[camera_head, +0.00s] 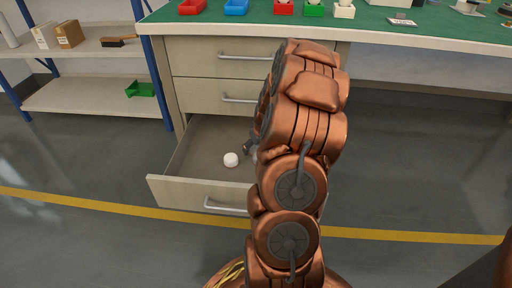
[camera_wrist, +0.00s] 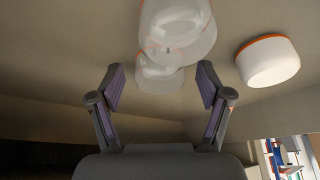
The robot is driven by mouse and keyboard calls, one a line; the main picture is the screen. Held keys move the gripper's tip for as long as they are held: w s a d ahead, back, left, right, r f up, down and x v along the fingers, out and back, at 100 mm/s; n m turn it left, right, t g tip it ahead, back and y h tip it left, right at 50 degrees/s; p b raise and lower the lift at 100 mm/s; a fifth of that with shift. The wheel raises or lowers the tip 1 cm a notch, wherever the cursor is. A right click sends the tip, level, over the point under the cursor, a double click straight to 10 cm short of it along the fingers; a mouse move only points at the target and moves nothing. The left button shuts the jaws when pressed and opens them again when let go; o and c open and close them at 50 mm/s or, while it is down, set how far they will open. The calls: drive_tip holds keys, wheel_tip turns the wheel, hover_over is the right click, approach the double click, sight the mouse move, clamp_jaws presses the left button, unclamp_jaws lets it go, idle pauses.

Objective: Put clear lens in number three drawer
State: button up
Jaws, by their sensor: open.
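The bottom drawer (camera_head: 180,192), third from the top, is pulled open. In the wrist view my gripper (camera_wrist: 160,70) is open, its two fingers apart with nothing clamped. A clear lens (camera_wrist: 180,38) with an orange rim lies just beyond the fingertips. A second clear, round shape (camera_wrist: 160,78) shows between the fingertips, partly overlapped by the first; I cannot tell if it touches a finger. In the head view my gripper is mostly hidden behind my arm, low over the drawer's right part, and the clear lens cannot be made out.
A white round piece (camera_head: 231,160) lies in the open drawer; a white piece with an orange rim (camera_wrist: 268,62) shows right of the fingers. Two shut drawers (camera_head: 215,58) are above. Coloured bins (camera_head: 236,7) stand on the green bench top. A shelf (camera_head: 90,98) stands left.

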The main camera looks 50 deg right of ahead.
drive_tip(key=p+v, duration=0.4)
drive_tip(key=v, duration=0.8)
drive_tip(key=s+a+r+n+g+y, duration=0.1)
drive_tip(key=s+a+r+g, duration=0.15)
drive_tip(key=a, duration=1.05)
drive_tip(key=s+a+r+n+g+y, duration=0.1)
drive_tip(key=a+r+n, duration=0.15)
drive_tip(key=a, duration=1.05)
drive_tip(key=s+a+r+g, duration=0.1)
drive_tip(key=s+a+g, duration=0.1)
drive_tip(key=s+a, duration=0.4)
drive_tip(key=s+a+r+g, duration=0.2)
drive_tip(key=s+a, duration=0.4)
drive_tip(key=s, duration=0.6)
drive_tip(key=shift+a+r+h, duration=0.2)
drive_tip(key=shift+a+h, duration=0.05)
drive_tip(key=shift+h, duration=0.05)
